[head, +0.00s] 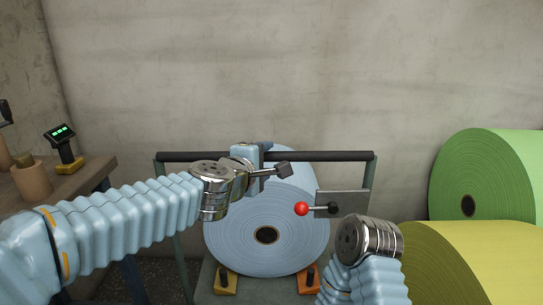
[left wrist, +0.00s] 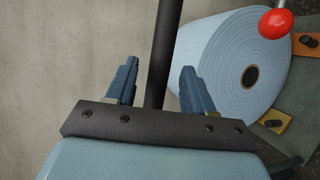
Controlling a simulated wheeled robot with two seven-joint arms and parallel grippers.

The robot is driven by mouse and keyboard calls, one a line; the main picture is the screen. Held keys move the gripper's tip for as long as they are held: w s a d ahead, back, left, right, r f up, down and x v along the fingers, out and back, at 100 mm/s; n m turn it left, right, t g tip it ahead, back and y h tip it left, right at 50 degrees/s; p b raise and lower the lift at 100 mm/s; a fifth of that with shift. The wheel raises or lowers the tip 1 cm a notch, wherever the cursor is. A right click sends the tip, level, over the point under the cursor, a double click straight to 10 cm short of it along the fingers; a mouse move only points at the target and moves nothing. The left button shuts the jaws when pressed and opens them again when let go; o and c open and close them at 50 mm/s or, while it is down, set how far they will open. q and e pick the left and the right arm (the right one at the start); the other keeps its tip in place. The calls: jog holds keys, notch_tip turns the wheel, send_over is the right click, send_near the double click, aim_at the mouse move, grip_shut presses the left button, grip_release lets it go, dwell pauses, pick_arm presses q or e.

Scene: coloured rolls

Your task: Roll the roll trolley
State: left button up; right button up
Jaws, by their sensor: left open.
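The roll trolley has a black handle bar (head: 330,156) across its top, which also shows in the left wrist view (left wrist: 164,40). A light blue roll (head: 225,245) stands on the trolley and appears in the left wrist view (left wrist: 215,65). My left gripper (head: 266,152) is at the bar, left of its middle. In the left wrist view its two blue fingers (left wrist: 157,80) are apart, with the bar passing between them. Gaps show on both sides of the bar. My right wrist shows at lower right, but its gripper cannot be seen.
A red-knobbed lever (head: 302,209) sits on a plate at the trolley's right. Green (head: 500,170) and yellow (head: 450,265) rolls lie at right. A bench (head: 75,180) stands at left. A concrete wall is behind.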

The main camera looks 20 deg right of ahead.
aim_at(273, 155)
pick_arm(q)
jog(key=x, duration=0.5)
grip_shut()
